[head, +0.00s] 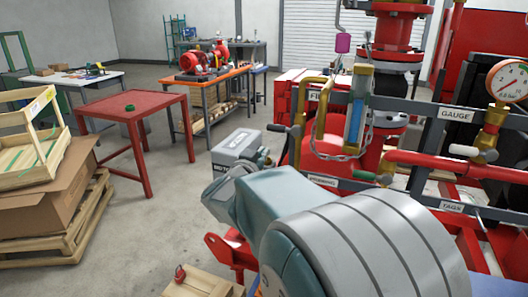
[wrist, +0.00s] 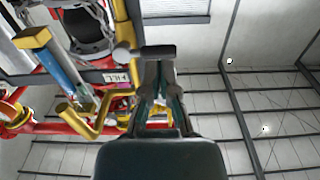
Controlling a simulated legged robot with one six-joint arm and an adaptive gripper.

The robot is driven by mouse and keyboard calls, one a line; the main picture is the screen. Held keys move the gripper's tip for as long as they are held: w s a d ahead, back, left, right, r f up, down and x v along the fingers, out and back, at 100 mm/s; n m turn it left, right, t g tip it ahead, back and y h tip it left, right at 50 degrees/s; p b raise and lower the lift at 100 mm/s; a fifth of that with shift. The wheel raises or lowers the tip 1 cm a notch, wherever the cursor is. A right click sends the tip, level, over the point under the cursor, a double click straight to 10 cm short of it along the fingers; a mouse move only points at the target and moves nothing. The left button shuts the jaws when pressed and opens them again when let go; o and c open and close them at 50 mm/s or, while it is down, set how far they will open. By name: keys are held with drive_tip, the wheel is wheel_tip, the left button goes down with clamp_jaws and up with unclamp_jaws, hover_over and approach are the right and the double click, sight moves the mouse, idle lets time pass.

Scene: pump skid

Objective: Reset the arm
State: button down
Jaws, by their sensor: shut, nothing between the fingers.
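My arm, teal and grey, reaches from the lower right of the head view toward the pump skid (head: 410,160). In the wrist view my gripper (wrist: 155,54) is shut and empty, its dark fingers brought together, pointing up the picture. Yellow pipework (wrist: 95,122) and a blue sight gauge (wrist: 62,66) of the skid show to the left of the fingers. I cannot tell how far the fingers are from the pipework. In the head view my gripper is not clearly visible beyond the arm.
The skid carries a blue sight gauge with yellow fittings (head: 357,110), a chain and a dial gauge (head: 508,82). A grey box (head: 238,147) stands beyond my arm. A red table (head: 165,103) and crates (head: 30,145) are at left, with clear floor (head: 150,215) between.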

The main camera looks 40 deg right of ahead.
drive_tip(key=shift+w, duration=0.1)
idle(0.3)
drive_tip(key=a+f+n+t+y, duration=0.1)
drive_tip(key=a+n+t+y, duration=0.6)
drive_tip(key=a+y, duration=1.05)
drive_tip(key=s+a+f+n+g, duration=0.2)
drive_tip(key=s+a+f+g, duration=0.2)
drive_tip(key=s, duration=0.5)
drive_tip(key=s+a+f+n+g+h, duration=0.1)
drive_tip(key=s+a+f+n+g, duration=0.2)
drive_tip(key=s, duration=0.7)
drive_tip(key=a+f+g, duration=0.2)
drive_tip(key=shift+a+g, duration=0.25)
drive_tip(key=shift+g, duration=0.05)
